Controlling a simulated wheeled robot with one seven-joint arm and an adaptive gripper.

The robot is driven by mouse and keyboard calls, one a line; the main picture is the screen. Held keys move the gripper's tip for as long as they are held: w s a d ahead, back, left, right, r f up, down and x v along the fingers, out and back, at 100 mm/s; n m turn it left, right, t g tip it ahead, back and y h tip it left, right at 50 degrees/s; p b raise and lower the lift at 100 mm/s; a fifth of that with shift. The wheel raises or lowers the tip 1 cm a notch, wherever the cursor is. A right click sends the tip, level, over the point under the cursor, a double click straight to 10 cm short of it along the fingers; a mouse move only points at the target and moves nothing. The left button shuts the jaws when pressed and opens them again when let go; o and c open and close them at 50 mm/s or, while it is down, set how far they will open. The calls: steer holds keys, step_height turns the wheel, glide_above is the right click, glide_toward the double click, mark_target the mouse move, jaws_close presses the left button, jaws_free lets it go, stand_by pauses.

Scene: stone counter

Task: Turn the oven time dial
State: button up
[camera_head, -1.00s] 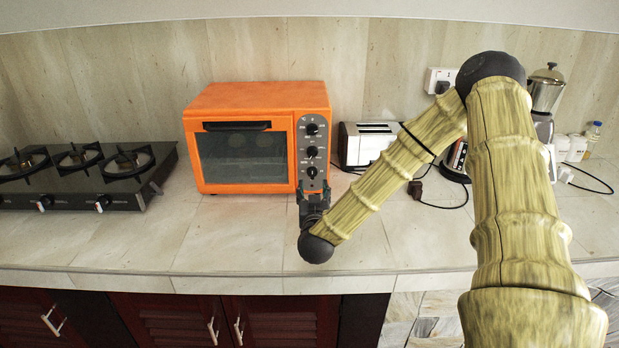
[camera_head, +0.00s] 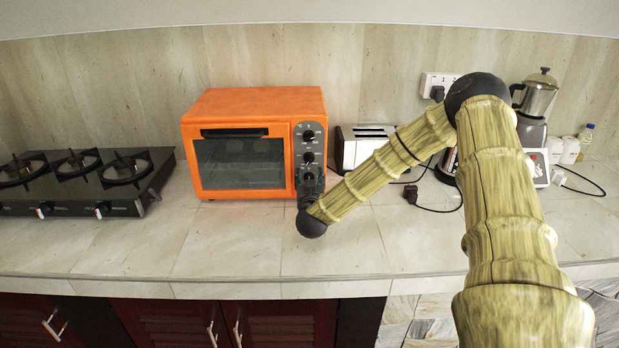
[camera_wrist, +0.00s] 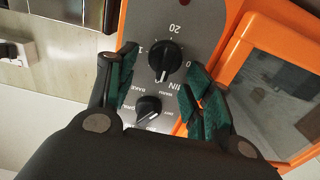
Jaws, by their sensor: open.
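The orange oven (camera_head: 255,103) stands on the counter, its control panel (camera_head: 299,131) with several round dials at its right side. The time dial (camera_wrist: 166,57), a black knob with minute numbers around it, shows in the wrist view. It is the lowest dial, and in the head view my gripper (camera_head: 309,184) largely covers it. In the wrist view my open gripper (camera_wrist: 163,69) has one finger on each side of this dial, with gaps visible. Another black dial (camera_wrist: 148,108) lies closer to the palm. Whether the fingertips touch the panel I cannot tell.
The oven door (camera_head: 241,163) is shut, left of the panel. A toaster (camera_head: 362,147) stands right of the oven, behind my forearm. A gas hob (camera_head: 80,190) is at the left. A blender (camera_head: 537,105) and cables are at the right. The counter front (camera_head: 225,250) is clear.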

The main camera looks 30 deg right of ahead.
steer(key=c, duration=1)
steer(key=shift+o, duration=0.2)
steer(key=shift+b, duration=0.35)
steer(key=m+b, duration=0.2)
steer(key=m, duration=0.1)
steer(key=m+b, duration=0.1)
steer(key=b, duration=0.1)
steer(key=shift+s+d+f+m, duration=0.15)
steer(key=shift+d+f+m, duration=0.15)
steer(key=shift+d+m, duration=0.1)
steer(key=m+b, duration=0.4)
steer(key=shift+s+d+m, duration=0.15)
steer(key=shift+m, duration=0.15)
